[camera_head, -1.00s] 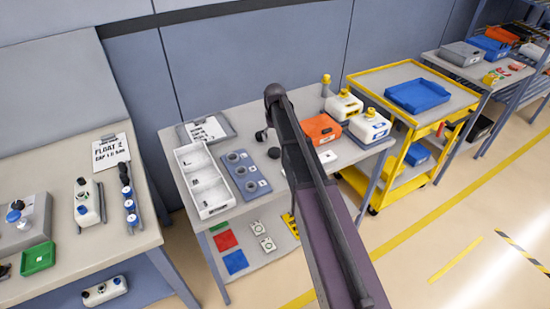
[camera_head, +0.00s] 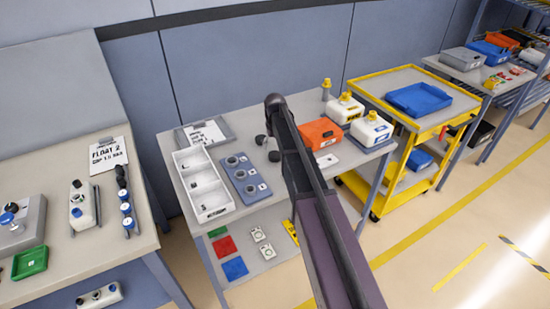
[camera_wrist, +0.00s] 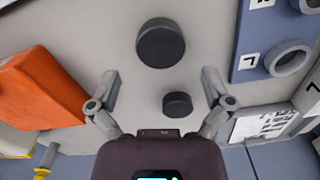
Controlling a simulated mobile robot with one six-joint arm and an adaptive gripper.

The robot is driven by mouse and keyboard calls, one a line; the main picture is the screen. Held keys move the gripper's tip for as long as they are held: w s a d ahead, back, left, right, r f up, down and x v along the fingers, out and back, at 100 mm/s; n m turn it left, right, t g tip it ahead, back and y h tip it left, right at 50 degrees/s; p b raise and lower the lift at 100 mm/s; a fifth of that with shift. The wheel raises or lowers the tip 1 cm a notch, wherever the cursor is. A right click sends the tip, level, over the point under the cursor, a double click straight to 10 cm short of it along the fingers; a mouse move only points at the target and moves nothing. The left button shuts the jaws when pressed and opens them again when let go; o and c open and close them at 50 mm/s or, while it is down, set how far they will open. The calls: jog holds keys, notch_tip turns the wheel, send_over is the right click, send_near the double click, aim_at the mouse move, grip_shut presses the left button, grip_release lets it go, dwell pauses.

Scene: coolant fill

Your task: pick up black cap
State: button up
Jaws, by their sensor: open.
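Two round black caps lie on the grey table. The larger black cap (camera_wrist: 160,43) is at the top middle of the wrist view, and a smaller one (camera_wrist: 177,105) lies below it. In the head view the larger cap (camera_head: 273,156) and the smaller cap (camera_head: 261,139) sit just left of my arm. My gripper (camera_wrist: 160,77) is open and empty. In the wrist view its fingers stand either side of the space around the smaller cap, with the larger cap beyond the fingertips. Height above the table is hard to tell. My arm hides the gripper in the head view.
An orange box (camera_wrist: 38,88) lies left in the wrist view. A blue-grey plate with rings (camera_wrist: 268,42) and a clipboard (camera_wrist: 268,126) are on the right. In the head view, a white divided tray (camera_head: 211,207) stands left and white jugs (camera_head: 371,131) stand right.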

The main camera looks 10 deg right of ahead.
aim_at(275, 155)
jog(key=shift+f+b, duration=2.45)
jog(key=shift+f, duration=0.15)
jog(key=shift+s, duration=0.1)
jog(key=c, duration=0.8)
